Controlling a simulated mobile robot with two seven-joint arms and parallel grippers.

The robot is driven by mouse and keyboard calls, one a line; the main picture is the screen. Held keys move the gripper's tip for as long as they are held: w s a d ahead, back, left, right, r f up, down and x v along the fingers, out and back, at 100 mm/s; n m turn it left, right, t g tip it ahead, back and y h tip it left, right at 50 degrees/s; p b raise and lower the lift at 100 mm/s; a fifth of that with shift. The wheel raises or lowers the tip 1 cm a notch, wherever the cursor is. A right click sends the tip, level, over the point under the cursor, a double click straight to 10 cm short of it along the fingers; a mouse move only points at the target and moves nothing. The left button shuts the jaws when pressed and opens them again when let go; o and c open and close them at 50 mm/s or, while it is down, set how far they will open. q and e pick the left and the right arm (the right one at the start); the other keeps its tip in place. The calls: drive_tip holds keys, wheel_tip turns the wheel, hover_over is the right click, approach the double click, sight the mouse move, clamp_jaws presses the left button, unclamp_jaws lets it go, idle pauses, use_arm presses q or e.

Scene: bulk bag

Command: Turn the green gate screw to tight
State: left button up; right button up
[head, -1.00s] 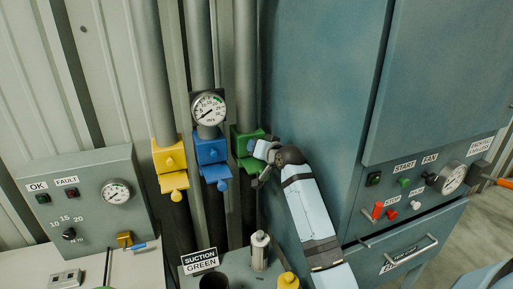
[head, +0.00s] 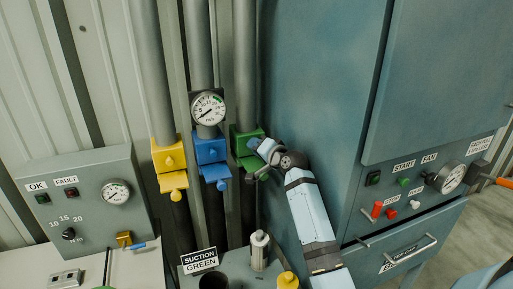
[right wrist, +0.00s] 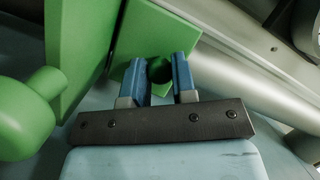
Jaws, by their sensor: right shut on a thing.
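The green gate (head: 246,138) is on the right-hand pipe, in the middle of the head view. My right gripper (head: 256,145) is at its right side and partly hides it. A green plate and a large green rounded knob (right wrist: 22,115) show at the left of that view. The screw itself is hidden in the head view. My left gripper is not in view.
A blue gate (head: 211,150) and a yellow gate (head: 169,157) sit left of the green one, with a round gauge (head: 208,108) above the blue. A large blue-grey cabinet (head: 315,90) stands close on the right. A "SUCTION GREEN" sign (head: 199,260) is below.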

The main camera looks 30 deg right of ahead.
drive_tip(key=shift+r, duration=0.1)
drive_tip(key=o, duration=0.9)
drive_tip(key=r, duration=0.2)
drive_tip(key=r+b, duration=0.1)
drive_tip(key=r, duration=0.4)
drive_tip(key=shift+w+d+r, duration=0.1)
drive_tip(key=shift+d, duration=0.25)
drive_tip(key=r, duration=0.2)
drive_tip(key=r+b, duration=0.1)
drive_tip(key=r, duration=0.1)
drive_tip(key=a+r, duration=0.1)
drive_tip(key=r, duration=0.1)
drive_tip(key=shift+a+r, duration=0.1)
drive_tip(key=shift+r, duration=0.25)
drive_tip(key=r, duration=0.3)
drive_tip(key=r+b, duration=0.1)
drive_tip(key=r, duration=0.1)
drive_tip(key=shift+d+r, duration=0.1)
drive_tip(key=shift+d, duration=0.25)
drive_tip(key=shift+a+r, duration=0.15)
drive_tip(key=shift+r, duration=0.3)
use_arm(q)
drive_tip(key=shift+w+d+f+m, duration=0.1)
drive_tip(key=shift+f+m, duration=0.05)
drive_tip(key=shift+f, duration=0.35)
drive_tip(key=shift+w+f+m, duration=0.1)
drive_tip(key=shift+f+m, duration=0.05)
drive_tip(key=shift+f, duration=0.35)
